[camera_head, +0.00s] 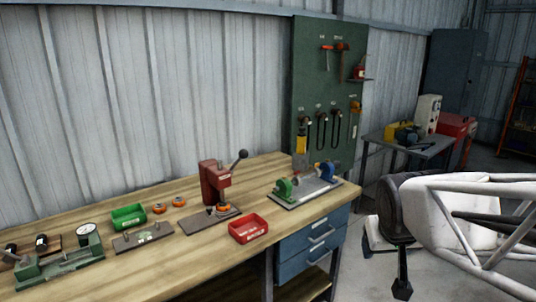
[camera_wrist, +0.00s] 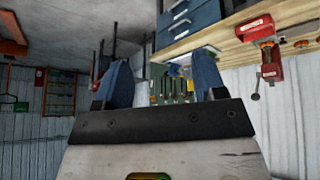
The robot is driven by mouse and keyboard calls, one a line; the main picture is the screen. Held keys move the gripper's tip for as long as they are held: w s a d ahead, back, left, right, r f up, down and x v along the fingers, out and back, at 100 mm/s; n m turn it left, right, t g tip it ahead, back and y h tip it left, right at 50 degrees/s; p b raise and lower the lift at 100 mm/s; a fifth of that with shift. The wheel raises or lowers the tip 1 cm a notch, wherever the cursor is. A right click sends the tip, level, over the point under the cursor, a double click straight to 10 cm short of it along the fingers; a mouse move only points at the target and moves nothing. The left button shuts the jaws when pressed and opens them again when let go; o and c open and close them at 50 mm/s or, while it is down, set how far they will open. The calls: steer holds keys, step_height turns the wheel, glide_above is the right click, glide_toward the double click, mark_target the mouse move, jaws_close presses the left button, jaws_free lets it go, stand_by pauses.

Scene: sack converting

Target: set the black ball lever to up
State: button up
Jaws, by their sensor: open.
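The black ball lever (camera_head: 236,162) is on the red press (camera_head: 215,180) on the workbench. Its arm slants up and to the right from the top of the press, with the black ball at its upper end. In the wrist view, which is upside down, the red press (camera_wrist: 269,72) is at the upper right and its lever (camera_wrist: 256,88) also shows. My gripper (camera_wrist: 163,82) is open, its two blue-grey fingers well apart with nothing between them. It is away from the lever, off the bench's right end.
A red bin (camera_head: 248,229), a green bin (camera_head: 128,217) and orange parts (camera_head: 179,202) lie around the press. A green-and-blue fixture (camera_head: 308,186) stands right of it. A green tool board (camera_head: 320,90) rises behind. Blue drawers (camera_head: 314,243) hang below the bench.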

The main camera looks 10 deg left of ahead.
steer(key=w+a+r+n+t+y, duration=0.1)
steer(key=w+a+t, duration=0.1)
steer(key=w, duration=0.5)
steer(key=w+a+r+n+t, duration=0.1)
steer(key=w+a, duration=0.2)
steer(key=w, duration=0.5)
steer(key=n+t+y, duration=0.5)
steer(key=n+y, duration=0.4)
steer(key=y, duration=0.3)
glide_toward(246, 154)
steer(key=x, duration=0.4)
steer(key=shift+w+a, duration=0.15)
steer(key=shift+w, duration=0.05)
steer(key=shift+x, duration=3.65)
steer(key=shift+f, duration=0.15)
jaws_close()
